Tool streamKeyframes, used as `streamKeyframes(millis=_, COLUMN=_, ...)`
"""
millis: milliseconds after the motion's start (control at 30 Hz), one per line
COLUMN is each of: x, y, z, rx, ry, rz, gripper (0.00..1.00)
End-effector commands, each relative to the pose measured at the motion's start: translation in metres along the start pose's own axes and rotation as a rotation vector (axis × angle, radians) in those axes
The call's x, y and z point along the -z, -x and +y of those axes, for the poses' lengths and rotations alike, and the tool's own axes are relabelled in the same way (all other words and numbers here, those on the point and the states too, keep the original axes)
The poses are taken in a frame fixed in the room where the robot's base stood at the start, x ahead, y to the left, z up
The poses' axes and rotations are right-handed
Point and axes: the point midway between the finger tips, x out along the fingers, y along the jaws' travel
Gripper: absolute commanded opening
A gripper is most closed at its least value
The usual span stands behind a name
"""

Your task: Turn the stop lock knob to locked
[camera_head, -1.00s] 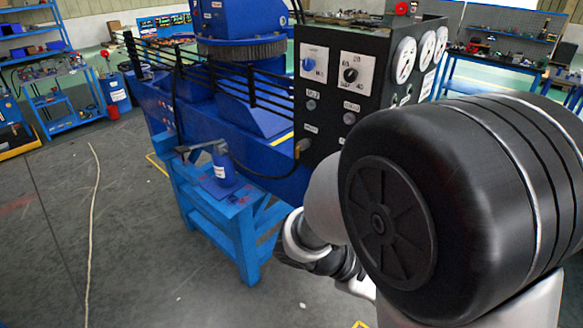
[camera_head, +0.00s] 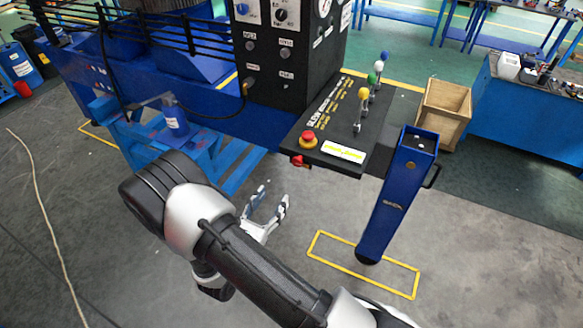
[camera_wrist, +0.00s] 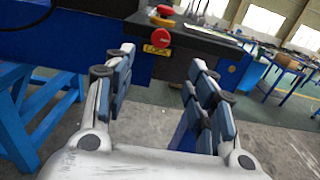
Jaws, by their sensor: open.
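The stop lock knob is a red knob (camera_head: 300,161) on the front edge of the black control panel (camera_head: 325,125). In the wrist view the red knob (camera_wrist: 160,38) sits above a yellow label that seems to read LOCK (camera_wrist: 157,50). A red mushroom button on a yellow base (camera_head: 308,139) stands on the panel top just above it, also in the wrist view (camera_wrist: 163,14). My gripper (camera_head: 274,197) is open and empty, below and in front of the knob in the head view. In the wrist view the knob lies beyond the gap between my fingers (camera_wrist: 160,65), untouched.
Several levers with coloured balls (camera_head: 363,95) rise from the panel. A blue outrigger leg (camera_head: 396,195) stands right of the panel. The floor before the panel is open.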

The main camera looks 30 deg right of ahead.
Motion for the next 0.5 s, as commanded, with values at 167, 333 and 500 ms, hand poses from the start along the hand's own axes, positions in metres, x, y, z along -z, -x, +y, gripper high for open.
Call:
streamKeyframes(millis=167, x=-0.001, y=-0.041, z=-0.003, rx=0.009, ry=-0.001, rz=0.0, gripper=0.51)
streamKeyframes(millis=333, x=-0.001, y=-0.078, z=-0.002, rx=0.008, ry=-0.002, rz=0.0, gripper=0.51)
streamKeyframes(millis=500, x=-0.001, y=-0.112, z=-0.002, rx=0.007, ry=-0.002, rz=-0.001, gripper=0.51)
